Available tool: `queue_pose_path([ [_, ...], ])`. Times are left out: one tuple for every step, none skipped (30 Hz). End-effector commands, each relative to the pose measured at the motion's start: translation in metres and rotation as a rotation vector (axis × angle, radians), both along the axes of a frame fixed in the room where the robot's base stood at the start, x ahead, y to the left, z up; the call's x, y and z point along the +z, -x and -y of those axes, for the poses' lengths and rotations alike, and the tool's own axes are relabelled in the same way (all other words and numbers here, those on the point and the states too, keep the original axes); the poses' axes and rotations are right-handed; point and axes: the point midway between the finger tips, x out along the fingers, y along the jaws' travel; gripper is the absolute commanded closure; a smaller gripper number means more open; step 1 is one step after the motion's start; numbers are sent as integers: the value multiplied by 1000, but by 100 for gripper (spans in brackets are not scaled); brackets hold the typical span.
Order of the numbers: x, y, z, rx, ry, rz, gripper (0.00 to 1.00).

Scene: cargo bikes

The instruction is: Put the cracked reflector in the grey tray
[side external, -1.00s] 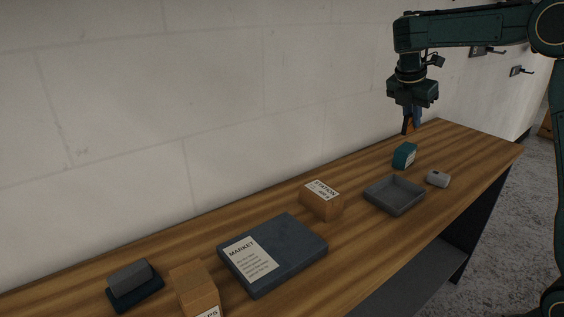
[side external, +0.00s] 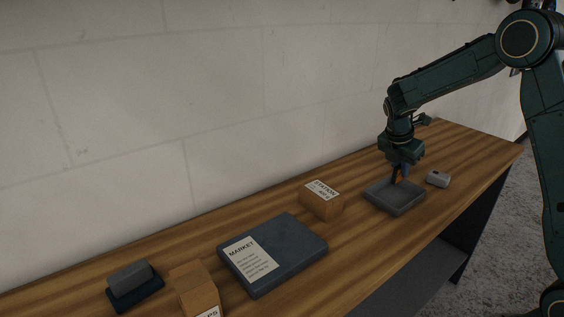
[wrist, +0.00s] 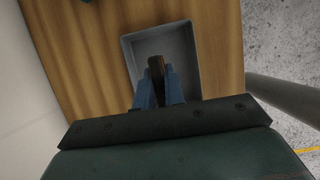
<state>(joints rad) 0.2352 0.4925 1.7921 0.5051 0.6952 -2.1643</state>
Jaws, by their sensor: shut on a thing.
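The grey tray (side external: 398,209) lies on the wooden bench toward the right end. It also shows in the wrist view (wrist: 132,57), below my fingers. My gripper (side external: 398,176) points down over the tray, with its tips low at the back part of it. In the wrist view my gripper (wrist: 159,85) is shut on a thin dark brown piece, which looks like the cracked reflector (wrist: 157,68). Cracks cannot be made out. Whether the piece touches the tray floor is not clear. No other object shows inside the tray.
A small pale grey object (side external: 438,179) sits right of the tray. A cardboard box (side external: 322,204) labelled STATION, a flat dark case (side external: 290,258) labelled MARKET, another carton (side external: 195,290) and a dark block on a base (side external: 134,286) stand leftward. The wall runs behind.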

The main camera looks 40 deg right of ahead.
Motion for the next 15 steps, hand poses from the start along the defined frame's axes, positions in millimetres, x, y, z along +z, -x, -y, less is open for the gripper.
queue_pose_path([
  [-5, 0, 0, 1, 0, -1, 100],
  [-7, 0, 0, 1, 1, -1, 100],
  [-9, 0, 0, 1, 1, -1, 100],
  [-10, 0, 0, 1, 1, -1, 100],
  [-11, 0, 0, 0, 1, -1, 100],
  [-11, 0, 0, 0, 1, 0, 100],
  [-11, 0, 0, 0, 1, 0, 100],
  [-11, 0, 0, 0, 1, 0, 100],
  [-11, 0, 1, 0, 1, 0, 100],
  [-12, 0, 0, 0, 1, 0, 100],
  [-13, 0, 0, 0, 1, -1, 100],
  [-15, 0, 0, 1, 1, -1, 100],
  [-17, 0, 0, 1, 1, -1, 100],
  [-20, 0, 0, 0, 1, -2, 100],
  [-24, 1, 0, -1, 0, -3, 100],
])
